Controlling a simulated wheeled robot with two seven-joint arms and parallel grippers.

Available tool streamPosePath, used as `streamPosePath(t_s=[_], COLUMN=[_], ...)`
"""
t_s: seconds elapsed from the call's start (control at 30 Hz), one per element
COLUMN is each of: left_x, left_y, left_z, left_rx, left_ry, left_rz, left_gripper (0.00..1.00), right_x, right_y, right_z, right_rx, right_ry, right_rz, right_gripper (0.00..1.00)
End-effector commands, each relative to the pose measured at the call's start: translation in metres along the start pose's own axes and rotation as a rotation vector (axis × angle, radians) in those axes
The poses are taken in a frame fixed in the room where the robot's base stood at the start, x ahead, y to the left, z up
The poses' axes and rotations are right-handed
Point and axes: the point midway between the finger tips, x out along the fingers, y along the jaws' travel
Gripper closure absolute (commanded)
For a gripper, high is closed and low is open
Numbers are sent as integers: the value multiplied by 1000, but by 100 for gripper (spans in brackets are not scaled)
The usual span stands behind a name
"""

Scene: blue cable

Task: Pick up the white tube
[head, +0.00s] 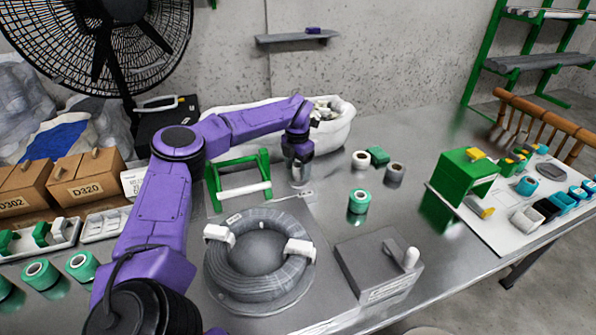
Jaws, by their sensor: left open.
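A short white tube (411,257) with a rounded top stands upright at the right side of a grey block (375,268) on the metal table. A longer white bar (243,191) lies across the front of a green frame (238,172) behind the cable coil; I cannot tell which of the two is the task's tube. My left gripper (299,180) points down over the table, right of the green frame and well behind and left of the grey block. It is open, and nothing shows between its fingers. My right gripper is out of view.
A grey cable coil (259,293) with white clips lies in front of the green frame. Green and white rolls (359,201) stand right of my gripper. A green box (466,174) and small parts sit on a white board at right. The table's right front is bare.

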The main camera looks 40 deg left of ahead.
Motion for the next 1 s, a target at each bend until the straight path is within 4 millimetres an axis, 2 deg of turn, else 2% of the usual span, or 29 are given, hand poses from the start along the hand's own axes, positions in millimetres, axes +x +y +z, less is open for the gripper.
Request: streamPosePath(t_s=[0.23, 0.4, 0.43, 0.67, 0.77, 1.0], left_x=[4, 4, 4, 4, -4, -60], left_y=[0, 0, 0, 0, 0, 1], left_z=[0, 0, 0, 0, 1, 1], left_rx=[-1, -1, -1, -1, 0, -1], left_ry=[-1, 0, 0, 0, -3, -5], left_rz=[0, 0, 0, 1, 1, 2], left_gripper=[33, 88, 92, 92, 92, 92], right_x=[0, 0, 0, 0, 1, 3], right_y=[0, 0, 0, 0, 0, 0], right_z=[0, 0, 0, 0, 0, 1], right_rx=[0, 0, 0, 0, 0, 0], right_ry=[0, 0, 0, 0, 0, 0], right_rz=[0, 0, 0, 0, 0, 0], right_gripper=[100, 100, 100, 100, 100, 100])
